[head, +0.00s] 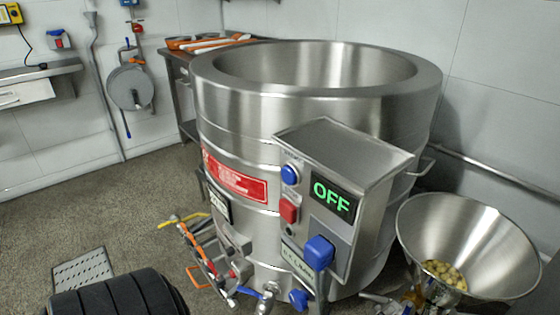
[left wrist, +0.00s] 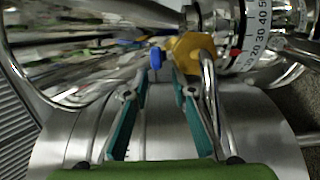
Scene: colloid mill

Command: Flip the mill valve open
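The colloid mill stands at the lower right in the head view, with its steel hopper (head: 480,235) on top holding small round yellowish pieces (head: 446,274). In the left wrist view are the mill's numbered dial (left wrist: 258,28), a yellow part (left wrist: 190,47), a curved chrome bar (left wrist: 209,85) and a small blue tip (left wrist: 156,58). I cannot tell for sure which of these belongs to the valve. My left gripper (left wrist: 160,84) is open, its two teal-lined fingers apart, pointing toward the blue tip and yellow part. Nothing is clearly held between them. My right gripper is not in view.
A large steel kettle (head: 315,93) with a control box (head: 345,150) reading OFF fills the middle, close beside the hopper. Blue-handled fittings and an orange hose (head: 197,250) are at its base. A floor drain (head: 83,272) lies at left; the floor there is mostly clear.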

